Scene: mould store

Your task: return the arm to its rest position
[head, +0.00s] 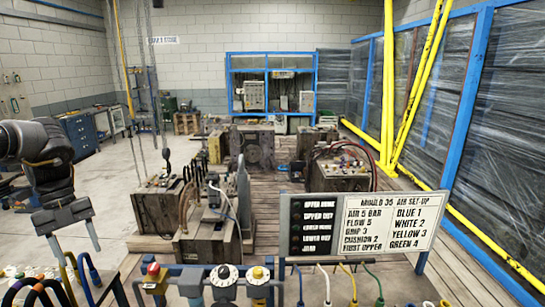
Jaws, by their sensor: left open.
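My left arm comes in from the left edge. Coloured hoses in blue, yellow and dark tones (68,272) show close below and behind the fingers. I cannot tell whether the fingers touch them. My right arm and gripper are not in view.
A blue panel with knobs and gauges (205,288) stands at the front centre. A sign board (362,228) stands to its right, with coloured hoses (348,280) below. Wooden-based moulds (212,235) fill the middle. Bare floor (105,190) lies at left.

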